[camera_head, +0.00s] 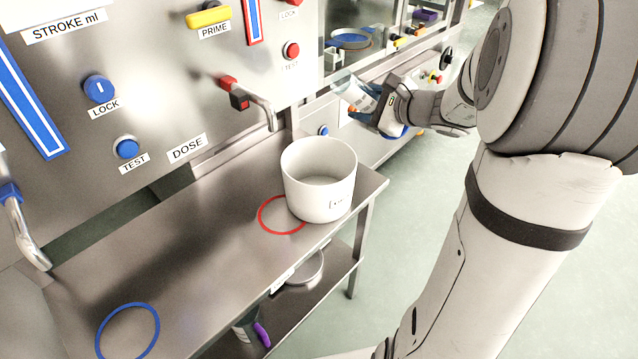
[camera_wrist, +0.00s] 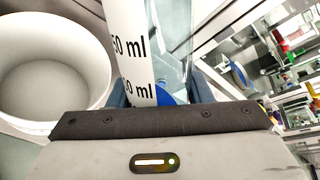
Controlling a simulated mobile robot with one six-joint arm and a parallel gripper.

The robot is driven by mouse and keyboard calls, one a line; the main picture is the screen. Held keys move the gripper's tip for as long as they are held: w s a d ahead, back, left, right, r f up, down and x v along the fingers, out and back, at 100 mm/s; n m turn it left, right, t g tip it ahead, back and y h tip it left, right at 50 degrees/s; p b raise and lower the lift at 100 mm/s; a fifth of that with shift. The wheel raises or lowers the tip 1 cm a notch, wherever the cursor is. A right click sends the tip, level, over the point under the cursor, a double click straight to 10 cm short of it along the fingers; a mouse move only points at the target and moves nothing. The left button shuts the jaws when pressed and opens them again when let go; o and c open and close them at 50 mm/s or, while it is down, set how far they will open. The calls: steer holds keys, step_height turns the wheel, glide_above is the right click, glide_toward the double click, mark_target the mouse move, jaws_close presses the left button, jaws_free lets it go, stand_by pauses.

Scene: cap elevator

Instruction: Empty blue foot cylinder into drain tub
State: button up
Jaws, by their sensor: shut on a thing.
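The clear cylinder (camera_head: 356,92) with a blue foot is held in my gripper (camera_head: 375,112), beyond the tub and to its right. It is tilted, with its upper end leaning up and left in the head view. In the wrist view the cylinder (camera_wrist: 172,35) shows a white strip with ml marks, and part of the blue foot (camera_wrist: 165,97) shows at the jaws. I cannot tell how much liquid is in it. The white drain tub (camera_head: 325,205) stands upright and open on the steel bench, partly over a red ring. The tub (camera_wrist: 103,75) is at the left of the wrist view, apart from the cylinder.
A steel bench (camera_head: 215,235) carries a red ring (camera_head: 262,217) and an empty blue ring (camera_head: 128,332). A spout (camera_head: 264,112) hangs from the panel behind the tub. A lower shelf holds a round dish and a purple-ended item. Open floor lies right of the bench.

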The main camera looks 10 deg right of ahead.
steer(key=shift+w+d+f+n+h+b, duration=0.1)
steer(key=shift+d+f+n+h+b, duration=0.45)
steer(key=shift+b, duration=1.3)
steer(key=shift+n, duration=0.25)
steer(key=shift+f+n+h+b, duration=0.45)
steer(key=shift+f+b, duration=0.1)
steer(key=shift+b, duration=0.85)
steer(key=shift+d, duration=0.1)
steer(key=shift+w+d+f+n+h+b, duration=0.1)
steer(key=shift+f+n+h+b, duration=0.65)
steer(key=shift+b, duration=1.4)
steer(key=shift+f+b, duration=0.25)
steer(key=shift+b, duration=0.3)
stand_by(0.4)
steer(key=shift+f+n+h+b, duration=0.25)
steer(key=shift+n+b, duration=0.05)
steer(key=shift+b, duration=0.25)
steer(key=shift+f, duration=0.1)
steer(key=shift+f+b, duration=0.2)
steer(key=shift+b, duration=0.6)
